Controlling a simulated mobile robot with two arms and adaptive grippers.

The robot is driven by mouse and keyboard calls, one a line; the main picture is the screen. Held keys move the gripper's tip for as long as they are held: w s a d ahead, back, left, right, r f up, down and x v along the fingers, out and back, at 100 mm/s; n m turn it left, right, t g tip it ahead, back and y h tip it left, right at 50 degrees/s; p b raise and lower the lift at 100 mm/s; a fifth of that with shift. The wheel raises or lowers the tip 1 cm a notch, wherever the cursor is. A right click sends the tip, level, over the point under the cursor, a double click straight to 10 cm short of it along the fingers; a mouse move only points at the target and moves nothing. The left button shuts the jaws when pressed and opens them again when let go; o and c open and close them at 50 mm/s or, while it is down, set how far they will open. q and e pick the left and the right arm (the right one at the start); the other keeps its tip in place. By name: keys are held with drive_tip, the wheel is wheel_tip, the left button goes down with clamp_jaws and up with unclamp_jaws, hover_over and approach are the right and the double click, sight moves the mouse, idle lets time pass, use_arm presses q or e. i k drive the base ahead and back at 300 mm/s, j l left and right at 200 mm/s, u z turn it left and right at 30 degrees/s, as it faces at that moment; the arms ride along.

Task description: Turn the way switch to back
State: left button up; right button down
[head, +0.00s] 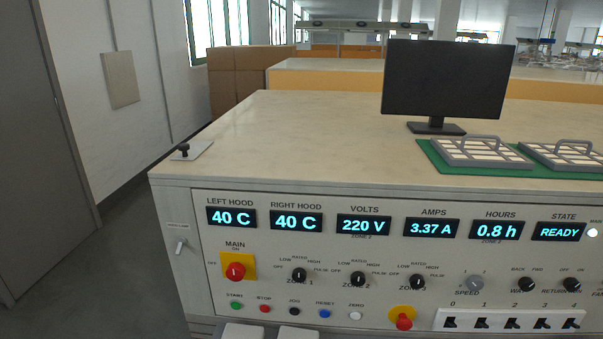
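The way switch (526,284) is a round black knob on the lower right of the grey front panel in the head view. BACK is printed at its upper left and FWD at its upper right, with the partly covered WAY label below. The knob is too small for me to tell surely which mark it points at. Nothing touches it. Neither of my grippers shows in the head view.
Left of it is the grey speed knob (474,284); right is the black return knob (572,284). Below is a white strip of black switches (511,320). A monitor (444,80) stands on the worktop.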

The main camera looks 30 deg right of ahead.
sight(525, 284)
drive_tip(key=z, duration=1.85)
